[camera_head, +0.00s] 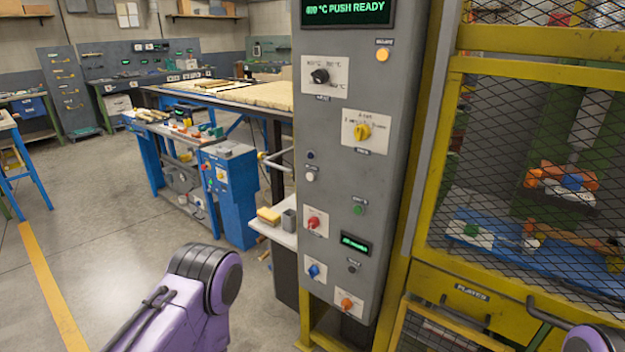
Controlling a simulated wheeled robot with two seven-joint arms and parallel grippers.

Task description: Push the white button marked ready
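A tall grey control panel (348,190) stands in the middle of the head view. A small white button (310,176) sits on its left side, just below a small dark blue button (310,155). The lettering by the white button is too small to read. The display (347,10) at the top shows green text ending in "°C PUSH READY". My purple left arm shows at the lower left and a bit of purple arm shows at the lower right corner. Neither gripper is in view. Nothing is touching the white button.
The panel also carries a black knob (320,76), a yellow knob (362,132), a green button (358,209) and a red knob (314,222). A white shelf (275,234) juts out left of it. A yellow mesh cage (530,265) stands right. Floor at left is open.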

